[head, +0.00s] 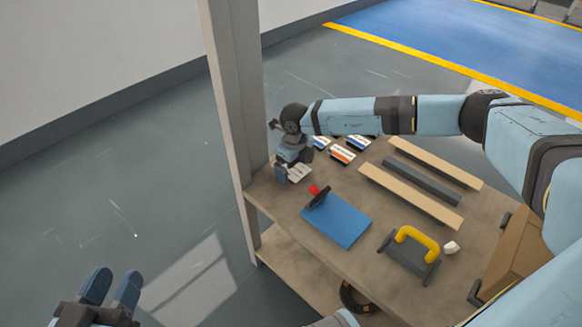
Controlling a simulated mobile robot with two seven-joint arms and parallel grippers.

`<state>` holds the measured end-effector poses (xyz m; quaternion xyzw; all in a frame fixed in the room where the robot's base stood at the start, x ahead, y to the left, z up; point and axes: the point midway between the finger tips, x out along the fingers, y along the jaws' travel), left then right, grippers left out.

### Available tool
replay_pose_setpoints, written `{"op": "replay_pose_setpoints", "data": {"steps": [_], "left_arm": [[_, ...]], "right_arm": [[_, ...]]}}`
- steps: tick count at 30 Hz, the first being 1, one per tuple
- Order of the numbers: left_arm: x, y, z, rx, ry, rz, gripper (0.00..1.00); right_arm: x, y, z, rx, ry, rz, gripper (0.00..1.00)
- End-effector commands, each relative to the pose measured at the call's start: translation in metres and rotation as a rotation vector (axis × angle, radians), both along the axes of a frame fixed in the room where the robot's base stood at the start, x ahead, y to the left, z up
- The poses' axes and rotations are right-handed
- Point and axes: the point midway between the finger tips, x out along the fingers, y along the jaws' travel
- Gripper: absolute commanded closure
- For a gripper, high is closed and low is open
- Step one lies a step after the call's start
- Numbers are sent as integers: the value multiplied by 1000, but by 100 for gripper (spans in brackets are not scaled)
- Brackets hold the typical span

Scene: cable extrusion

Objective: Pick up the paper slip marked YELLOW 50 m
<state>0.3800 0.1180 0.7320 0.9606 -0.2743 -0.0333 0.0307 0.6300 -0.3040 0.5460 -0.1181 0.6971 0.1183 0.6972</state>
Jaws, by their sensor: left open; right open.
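Several small white slips or cards lie at the far left of the table; one has an orange band (342,155) and another a blue band (358,143). Their print is too small to read, so I cannot tell which is marked YELLOW 50 m. A pale slip (299,173) lies right by the fingers of my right gripper (293,166), near the table's left corner. That gripper is open and points down; I cannot tell whether it touches the slip. My arm hides part of the card row. My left gripper (112,288) is open and empty, away from the table at lower left.
A blue board (340,222) with a red and black item (318,196) lies mid-table. A yellow-handled tool (417,238), a small white piece (451,247), pale strips (410,196) and a dark strip (420,181) lie further right. A post (232,90) rises at the left corner.

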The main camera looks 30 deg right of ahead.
Motion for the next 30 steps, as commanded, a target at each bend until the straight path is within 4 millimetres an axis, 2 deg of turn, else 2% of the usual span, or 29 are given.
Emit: {"op": "replay_pose_setpoints", "data": {"steps": [1,2,6,7,23,27,30], "left_arm": [[0,0,0,0,0,0,57],[0,0,0,0,0,0,57],[0,0,0,0,0,1,57],[0,0,0,0,0,1,57],[2,0,0,1,-9,1,57],[2,-1,10,-15,15,-3,57],[-4,-3,9,-41,69,-6,57]], "right_arm": [[0,0,0,0,0,0,0],[0,0,0,0,0,0,5],[0,0,0,0,0,0,37],[0,0,0,0,0,0,40],[1,-1,6,-1,-1,-1,40],[0,0,28,2,-2,0,40],[0,0,46,0,-1,-1,40]]}}
